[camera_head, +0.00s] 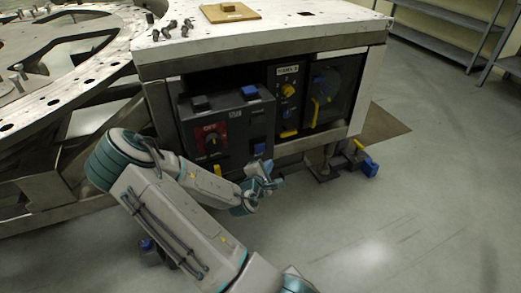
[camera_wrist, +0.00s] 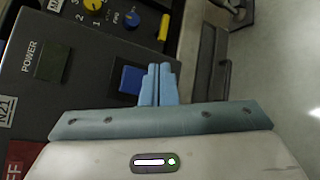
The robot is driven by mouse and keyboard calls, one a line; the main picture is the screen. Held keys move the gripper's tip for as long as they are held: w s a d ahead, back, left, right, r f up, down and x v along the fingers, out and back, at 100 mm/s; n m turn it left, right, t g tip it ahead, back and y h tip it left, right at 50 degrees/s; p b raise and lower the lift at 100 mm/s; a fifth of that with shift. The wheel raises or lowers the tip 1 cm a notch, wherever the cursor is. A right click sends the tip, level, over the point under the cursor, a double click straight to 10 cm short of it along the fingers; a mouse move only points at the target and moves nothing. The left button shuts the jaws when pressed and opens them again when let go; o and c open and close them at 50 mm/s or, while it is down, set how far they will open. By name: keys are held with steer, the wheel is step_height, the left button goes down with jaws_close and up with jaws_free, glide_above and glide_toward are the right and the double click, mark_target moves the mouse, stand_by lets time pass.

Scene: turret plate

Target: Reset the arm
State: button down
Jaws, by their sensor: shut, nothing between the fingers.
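My gripper (camera_wrist: 159,84) is shut and empty, its two light blue fingers pressed together in the wrist view. It also shows in the head view (camera_head: 270,178), low in front of the dark control panel (camera_head: 235,118). In the wrist view the fingertips appear beside a blue button (camera_wrist: 130,78) on that panel. I cannot tell whether they touch it. The panel carries a "POWER" label (camera_wrist: 31,58) and a red "OFF" switch plate (camera_head: 211,137). My arm covers the panel's lower left part in the head view.
A second panel with a yellow knob (camera_head: 288,90) and a yellow handle (camera_head: 316,108) sits to the right under the metal table (camera_head: 290,35). A wooden board (camera_head: 230,13) and several bolts lie on top. A blue block (camera_head: 370,167) is by the table foot. Floor at right is clear.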

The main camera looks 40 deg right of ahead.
stand_by(0.4)
steer(key=s+a+r+m+g+y+p, duration=0.25)
steer(key=a+r+m+y+p, duration=1)
steer(key=a+r, duration=0.65)
steer(key=s+a+r+g+p, duration=0.1)
steer(key=s+a+r+p, duration=0.2)
steer(key=r, duration=0.5)
steer(key=s+a+r+g+p, duration=0.1)
steer(key=s+a+r+p, duration=0.2)
steer(key=s+r+p, duration=0.2)
steer(key=s+a+r+g+p, duration=0.1)
steer(key=s+a+r+p, duration=0.2)
steer(key=s+r, duration=0.4)
steer(key=w+v, duration=0.1)
steer(key=v, duration=0.3)
steer(key=shift+r+p, duration=0.4)
steer(key=shift+d+m+y, duration=0.15)
steer(key=shift+m+y, duration=0.1)
steer(key=shift+m, duration=0.1)
